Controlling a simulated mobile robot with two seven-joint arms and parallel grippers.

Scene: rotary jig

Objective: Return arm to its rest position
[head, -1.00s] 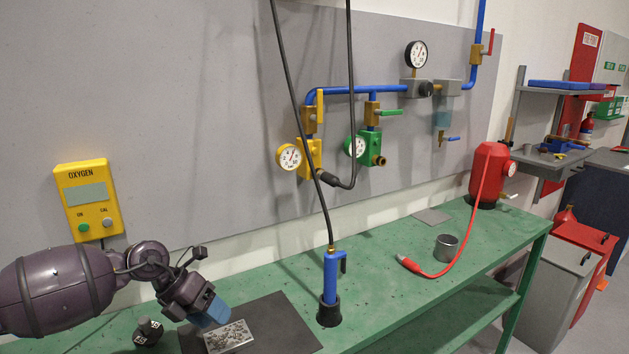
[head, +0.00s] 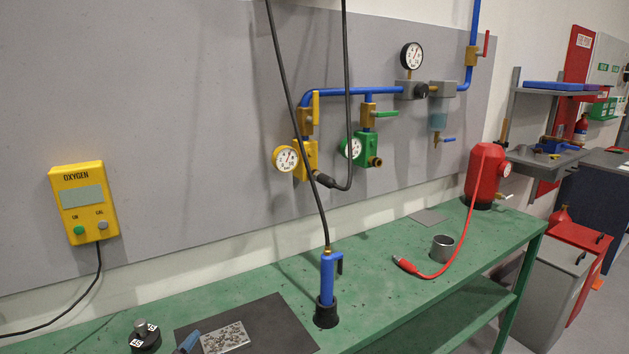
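Neither gripper can be made out in the head view now, and no arm link shows. A small blue piece with a dark lower part (head: 188,341) shows at the bottom edge, beside the left side of a speckled metal plate (head: 225,339). It is cut off by the frame, and I cannot tell what it belongs to. The plate lies on a dark mat (head: 278,330) on the green bench (head: 375,290).
A black knobbed block (head: 145,338) sits left of the mat. A blue torch-like tool (head: 327,279) stands in a black holder, its hose rising.

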